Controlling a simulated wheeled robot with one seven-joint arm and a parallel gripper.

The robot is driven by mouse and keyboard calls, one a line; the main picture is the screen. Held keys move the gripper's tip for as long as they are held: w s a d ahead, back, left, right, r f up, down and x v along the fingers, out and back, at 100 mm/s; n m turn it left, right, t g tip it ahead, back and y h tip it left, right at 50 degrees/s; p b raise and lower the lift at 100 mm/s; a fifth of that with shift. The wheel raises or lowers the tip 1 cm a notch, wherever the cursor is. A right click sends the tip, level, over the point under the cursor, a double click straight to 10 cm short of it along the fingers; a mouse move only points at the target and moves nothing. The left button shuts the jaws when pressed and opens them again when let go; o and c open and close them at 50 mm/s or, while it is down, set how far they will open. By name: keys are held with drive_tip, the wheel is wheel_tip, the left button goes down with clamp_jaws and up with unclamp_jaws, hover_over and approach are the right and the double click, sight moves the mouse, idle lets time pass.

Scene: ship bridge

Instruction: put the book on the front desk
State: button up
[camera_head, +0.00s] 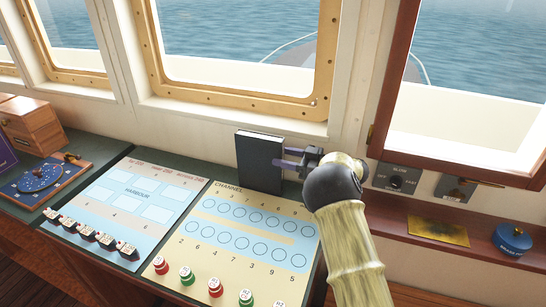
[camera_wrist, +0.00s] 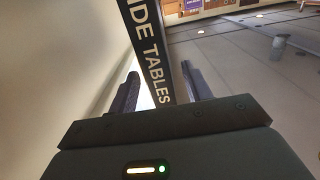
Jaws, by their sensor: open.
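A dark book (camera_head: 260,162) stands upright on the green-topped front desk (camera_head: 119,139), close to the wall below the window. Its spine with "TIDE TABLES" lettering shows in the wrist view (camera_wrist: 150,50). My gripper (camera_head: 285,158) is at the book's right side in the head view. Its jaws are open, and in the wrist view the book's spine lies between the two fingers (camera_wrist: 160,88). Whether a finger touches the book cannot be told. The lower end of the book meets the desk beside the channel board.
The channel board (camera_head: 247,231) with red and green pieces and the harbour board (camera_head: 133,198) with small ship pieces cover much of the desk. A wooden box (camera_head: 38,125) and a blue dial board (camera_head: 43,179) are at left. A brown ledge holds a brass plate (camera_head: 437,231) and a blue round object (camera_head: 512,240).

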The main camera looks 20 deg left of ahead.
drive_tip(key=d+b, duration=0.1)
drive_tip(key=d, duration=0.5)
drive_tip(key=shift+s+d, duration=0.2)
drive_tip(key=shift+d, duration=0.15)
drive_tip(key=shift+f, duration=0.1)
